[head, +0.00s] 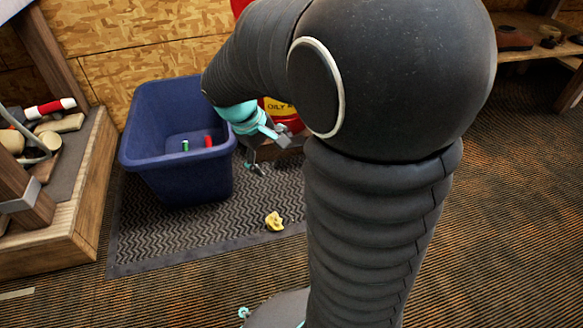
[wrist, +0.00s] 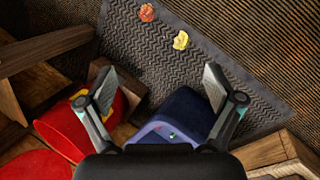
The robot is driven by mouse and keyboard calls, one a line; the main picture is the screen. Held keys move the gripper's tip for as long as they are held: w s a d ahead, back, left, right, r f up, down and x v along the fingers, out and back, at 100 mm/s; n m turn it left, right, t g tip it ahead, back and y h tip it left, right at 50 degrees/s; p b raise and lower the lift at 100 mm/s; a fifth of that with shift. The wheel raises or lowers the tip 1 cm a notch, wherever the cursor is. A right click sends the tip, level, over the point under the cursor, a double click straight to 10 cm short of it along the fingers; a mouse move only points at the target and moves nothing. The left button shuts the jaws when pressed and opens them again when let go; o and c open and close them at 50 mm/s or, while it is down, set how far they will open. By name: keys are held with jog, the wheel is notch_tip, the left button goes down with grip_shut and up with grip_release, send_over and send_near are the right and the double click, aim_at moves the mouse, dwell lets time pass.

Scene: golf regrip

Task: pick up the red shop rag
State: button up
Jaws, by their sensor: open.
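The red shop rag (wrist: 147,12) is a small crumpled red-orange cloth on the dark ribbed mat, near the top edge of the wrist view. It does not show in the head view, where my arm covers part of the mat. My gripper (wrist: 160,88) is open and empty, its two fingers spread wide, with the rag beyond the fingertips. In the head view my gripper (head: 256,160) hangs above the mat beside the blue bin.
A yellow rag (head: 274,221) lies on the mat (head: 150,240), close to the red one in the wrist view (wrist: 180,40). The blue bin (head: 178,180) holds small green and red items. A red oily-waste can (wrist: 70,130) stands nearby. Wooden benches stand left and right.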

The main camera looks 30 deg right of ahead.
jog(key=w+d+f+n+g+h, duration=0.1)
jog(key=w+d+f+n+h, duration=0.2)
jog(key=f, duration=0.6)
jog(key=w+d+f+n+g+h+p, duration=0.15)
jog(key=w+d+f, duration=0.3)
jog(key=f, duration=0.45)
jog(key=w+d+f+n+g+h, duration=0.2)
jog(key=w+d+f+n, duration=0.15)
jog(key=f, duration=0.55)
jog(key=f+n, duration=0.1)
jog(key=f, duration=0.3)
jog(key=d+f+h, duration=0.1)
jog(key=f, duration=0.4)
jog(key=s+d+f+n+h, duration=0.1)
jog(key=f, duration=0.4)
jog(key=shift+d+n+t, duration=0.1)
jog(key=shift+n+t, duration=0.15)
jog(key=shift+n, duration=0.05)
jog(key=shift+s+d+f, duration=0.15)
jog(key=shift+f, duration=0.25)
jog(key=x, duration=0.8)
jog(key=shift+d+f, duration=0.1)
jog(key=shift+d, duration=0.05)
jog(key=shift+b+x, duration=0.3)
jog(key=shift+x, duration=2.3)
jog(key=shift+s+f, duration=0.15)
jog(key=shift+f, duration=0.05)
jog(key=c, duration=1.1)
